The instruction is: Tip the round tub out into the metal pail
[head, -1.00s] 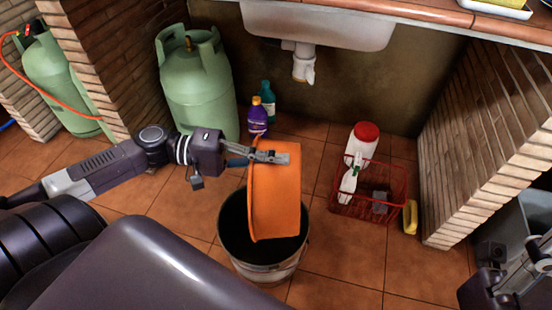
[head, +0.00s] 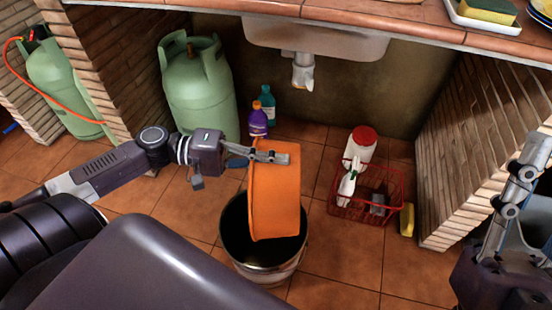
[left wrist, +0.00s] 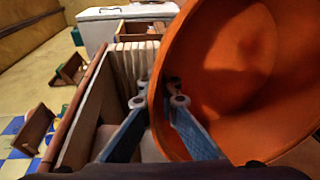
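The round tub (head: 275,195) is orange and is tipped onto its side, over the metal pail (head: 262,268). Its lower edge reaches down into the pail's mouth. The pail stands upright on the floor with a dark inside. My left gripper (head: 268,157) is shut on the tub's upper rim. In the left wrist view, the fingers (left wrist: 168,100) sit on both sides of the rim and the tub (left wrist: 240,70) looks empty on the part of the inside that shows. My right gripper (head: 528,160) is at the right edge, away from the tub; its fingertips are not clear.
A red basket (head: 367,200) with a white bottle and spray bottle stands right of the pail, a yellow sponge (head: 407,220) beside it. Two bottles (head: 259,120) and a green gas cylinder (head: 197,90) stand behind. The sink (head: 320,40) hangs above. Floor between pail and basket is clear.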

